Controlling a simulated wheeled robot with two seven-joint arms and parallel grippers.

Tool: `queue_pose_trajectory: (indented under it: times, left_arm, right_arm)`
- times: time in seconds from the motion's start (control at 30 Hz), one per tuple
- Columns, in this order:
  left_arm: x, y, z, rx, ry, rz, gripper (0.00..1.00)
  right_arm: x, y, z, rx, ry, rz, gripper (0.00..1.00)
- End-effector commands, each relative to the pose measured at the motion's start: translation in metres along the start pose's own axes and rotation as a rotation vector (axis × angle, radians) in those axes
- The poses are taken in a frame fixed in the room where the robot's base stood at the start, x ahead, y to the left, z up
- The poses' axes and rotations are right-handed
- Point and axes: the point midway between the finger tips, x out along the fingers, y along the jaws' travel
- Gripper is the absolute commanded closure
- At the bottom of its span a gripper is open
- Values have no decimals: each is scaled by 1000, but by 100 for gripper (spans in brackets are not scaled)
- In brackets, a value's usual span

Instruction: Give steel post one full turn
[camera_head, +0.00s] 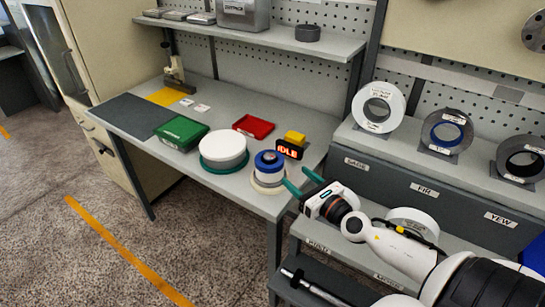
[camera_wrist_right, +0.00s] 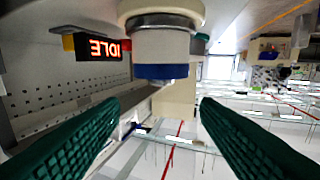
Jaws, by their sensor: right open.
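The post (camera_head: 270,170) is a short upright grey-white cylinder with a blue cap on a pale round base, near the table's front right corner. In the right wrist view, which is upside down, the post (camera_wrist_right: 165,45) shows its grey side and blue band ahead of the fingers. My right gripper (camera_head: 295,176) is open, its two green fingers just right of the post and apart from it. In the wrist view the fingers (camera_wrist_right: 160,103) are wide apart with nothing between their tips. My left gripper is not in view.
A display reading IDLE (camera_head: 289,150) with a yellow block stands behind the post. A white drum on a green base (camera_head: 223,148) sits left of it. Green (camera_head: 180,132) and red (camera_head: 253,126) trays lie on the table. Shelves with labelled spools (camera_head: 378,107) stand at right.

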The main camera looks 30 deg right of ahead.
Motion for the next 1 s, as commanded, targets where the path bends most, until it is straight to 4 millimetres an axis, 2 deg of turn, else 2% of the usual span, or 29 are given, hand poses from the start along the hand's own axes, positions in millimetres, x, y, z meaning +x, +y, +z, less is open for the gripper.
queue_pose_trajectory:
  times: [0.17,0.37,0.6,0.8,1.0]
  left_arm:
    - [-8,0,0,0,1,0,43]
    - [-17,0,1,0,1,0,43]
    - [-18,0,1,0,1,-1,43]
    - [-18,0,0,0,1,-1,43]
    - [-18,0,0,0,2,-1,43]
  right_arm:
    - [19,0,-4,-2,3,0,43]
    - [58,0,-4,2,4,1,43]
    - [99,0,-1,2,2,1,43]
    - [115,0,0,4,0,0,43]
    - [118,0,0,4,-1,0,43]
